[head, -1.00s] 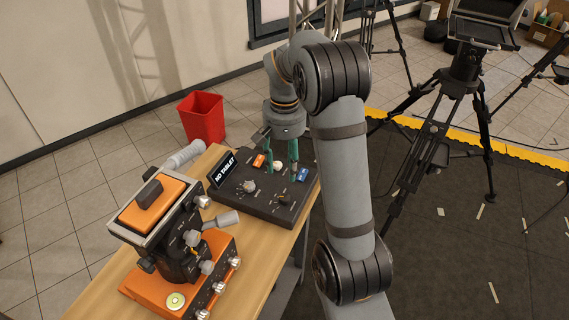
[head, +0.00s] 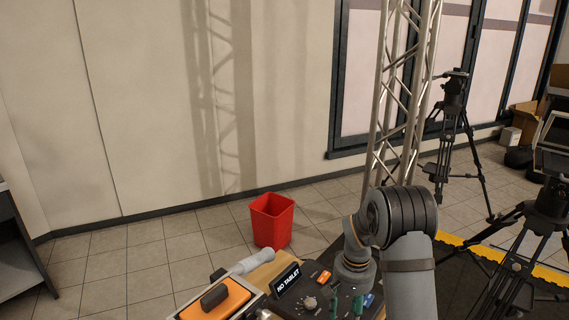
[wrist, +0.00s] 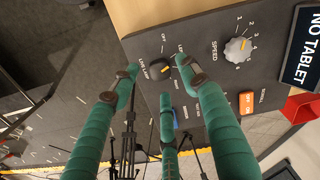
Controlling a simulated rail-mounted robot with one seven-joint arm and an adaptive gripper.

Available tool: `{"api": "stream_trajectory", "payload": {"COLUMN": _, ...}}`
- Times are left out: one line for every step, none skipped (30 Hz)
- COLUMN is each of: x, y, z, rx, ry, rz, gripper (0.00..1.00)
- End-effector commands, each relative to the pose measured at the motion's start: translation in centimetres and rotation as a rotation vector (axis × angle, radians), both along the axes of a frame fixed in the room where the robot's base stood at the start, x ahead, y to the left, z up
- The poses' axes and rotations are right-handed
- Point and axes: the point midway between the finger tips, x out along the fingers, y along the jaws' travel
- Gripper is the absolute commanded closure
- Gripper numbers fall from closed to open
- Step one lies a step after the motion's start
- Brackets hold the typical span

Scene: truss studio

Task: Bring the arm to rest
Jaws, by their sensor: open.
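My gripper (wrist: 158,80) has slim green fingers, spread apart with nothing between them. In the wrist view it hangs over a dark control panel (wrist: 205,75), with a black knob with a yellow mark (wrist: 160,68) showing between the fingertips. Contact with the panel cannot be told. In the head view, my gripper (head: 346,302) points down over the panel, at the bottom edge. My grey arm (head: 408,265) rises at the right of it, its lower part cut off by the frame.
The panel carries a SPEED knob (wrist: 238,49), an orange switch (wrist: 247,103), a blue switch (head: 369,299) and a NO TABLET sign (head: 286,280). An orange-topped device (head: 235,296) stands left of it. A red bin (head: 271,222), truss (head: 397,90) and tripods (head: 455,130) stand beyond.

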Motion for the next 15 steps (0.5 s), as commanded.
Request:
{"api": "stream_trajectory", "payload": {"x": -0.1, "y": 0.0, "z": -0.7, "rx": 0.0, "ry": 0.003, "rz": 0.0, "gripper": 0.55}}
{"api": "stream_trajectory", "payload": {"x": -0.1, "y": 0.0, "z": -1.1, "rx": -0.001, "ry": 0.002, "rz": 0.001, "gripper": 0.55}}
{"api": "stream_trajectory", "payload": {"x": -0.1, "y": 0.0, "z": -1.5, "rx": -0.001, "ry": 0.002, "rz": 0.001, "gripper": 0.55}}
{"api": "stream_trajectory", "payload": {"x": -0.1, "y": 0.0, "z": -1.7, "rx": -0.001, "ry": 0.002, "rz": 0.001, "gripper": 0.55}}
{"api": "stream_trajectory", "payload": {"x": -0.1, "y": 0.0, "z": -1.9, "rx": -0.001, "ry": 0.001, "rz": 0.001, "gripper": 0.55}}
{"api": "stream_trajectory", "payload": {"x": -0.1, "y": 0.0, "z": -2.2, "rx": -0.001, "ry": 0.001, "rz": 0.001, "gripper": 0.55}}
{"api": "stream_trajectory", "payload": {"x": -0.1, "y": 0.0, "z": -2.3, "rx": 0.0, "ry": 0.001, "rz": 0.001, "gripper": 0.55}}
{"api": "stream_trajectory", "payload": {"x": 0.0, "y": 0.0, "z": -2.1, "rx": 0.0, "ry": 0.0, "rz": 0.011, "gripper": 0.55}}
{"api": "stream_trajectory", "payload": {"x": 0.0, "y": 0.0, "z": -2.0, "rx": 0.0, "ry": 0.0, "rz": 0.02, "gripper": 0.55}}
{"api": "stream_trajectory", "payload": {"x": 0.0, "y": 0.0, "z": -2.1, "rx": 0.0, "ry": -0.001, "rz": 0.023, "gripper": 0.55}}
{"api": "stream_trajectory", "payload": {"x": 0.0, "y": 0.0, "z": -2.1, "rx": 0.0, "ry": -0.001, "rz": 0.026, "gripper": 0.55}}
{"api": "stream_trajectory", "payload": {"x": 0.0, "y": 0.0, "z": -2.1, "rx": 0.0, "ry": -0.001, "rz": 0.028, "gripper": 0.55}}
{"api": "stream_trajectory", "payload": {"x": 0.0, "y": 0.0, "z": -2.1, "rx": 0.0, "ry": -0.001, "rz": 0.028, "gripper": 0.55}}
{"api": "stream_trajectory", "payload": {"x": 0.0, "y": 0.0, "z": -2.1, "rx": 0.0, "ry": -0.001, "rz": 0.028, "gripper": 0.55}}
{"api": "stream_trajectory", "payload": {"x": 0.0, "y": 0.0, "z": -2.1, "rx": 0.0, "ry": -0.001, "rz": 0.028, "gripper": 0.55}}
